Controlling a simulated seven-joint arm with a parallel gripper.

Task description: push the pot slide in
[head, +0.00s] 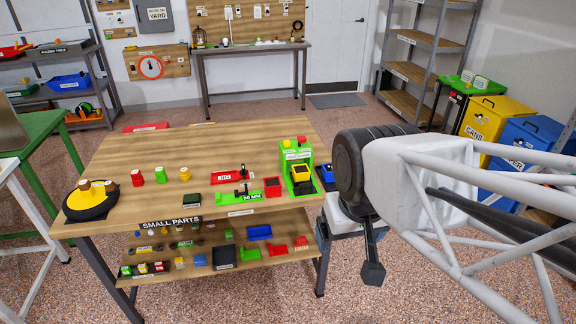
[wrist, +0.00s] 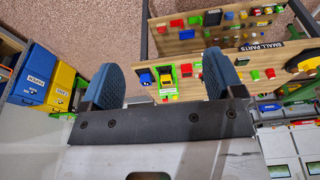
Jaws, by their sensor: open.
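A green station (head: 297,153) with a red knob on top stands at the right end of the wooden bench. A yellow pot-like piece (head: 300,173) sits low in its front, on what looks like the pot slide; how far the slide sticks out I cannot tell. The green station (wrist: 184,70) and yellow piece (wrist: 166,79) also show small in the wrist view, beyond my fingers. My gripper (wrist: 162,65) is open and empty, its two blue fingers wide apart. In the head view my gripper (head: 373,272) hangs right of the bench, apart from the station.
A blue piece (head: 326,172) is right beside the station. A red box (head: 272,186), a green 50 MM gauge (head: 238,197) and a red jig (head: 229,177) lie to its left. A lower shelf (head: 210,262) holds several small parts. The bench's back middle is clear.

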